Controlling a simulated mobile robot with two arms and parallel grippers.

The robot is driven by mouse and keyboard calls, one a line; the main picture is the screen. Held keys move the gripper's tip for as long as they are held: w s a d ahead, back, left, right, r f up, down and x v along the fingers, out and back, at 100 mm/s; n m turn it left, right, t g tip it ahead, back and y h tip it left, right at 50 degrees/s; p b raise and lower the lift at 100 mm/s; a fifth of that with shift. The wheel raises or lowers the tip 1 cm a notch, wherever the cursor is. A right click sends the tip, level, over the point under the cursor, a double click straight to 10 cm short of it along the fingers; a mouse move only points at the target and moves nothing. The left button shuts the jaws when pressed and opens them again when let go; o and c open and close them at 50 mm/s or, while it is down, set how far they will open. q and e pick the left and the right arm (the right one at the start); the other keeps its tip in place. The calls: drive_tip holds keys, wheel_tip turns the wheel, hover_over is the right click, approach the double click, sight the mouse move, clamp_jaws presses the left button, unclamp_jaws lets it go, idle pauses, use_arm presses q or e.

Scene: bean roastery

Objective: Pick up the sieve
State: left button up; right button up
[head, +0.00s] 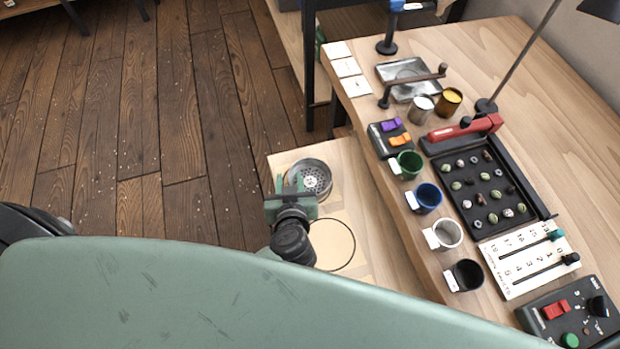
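The sieve (317,180) is a round metal pan with a perforated bottom. It sits on the low wooden side table in the middle of the head view. My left gripper (289,182) is at the sieve's left edge, pointing away from me. Its two green fingers stand apart, one outside the rim and one over or near the rim. I cannot tell whether they touch it. The gripper hides part of the sieve's near left side. My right gripper is not in view.
A dark ring outline (333,245) marks the low table (365,215) near the gripper. The higher workbench (395,235) on the right holds several coloured cups, a black bean tray (480,187), a slider board (525,258) and a control box (570,310). Floor is clear at left.

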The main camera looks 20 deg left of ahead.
use_arm(q)
clamp_jaws()
drive_tip(key=shift+r, duration=0.15)
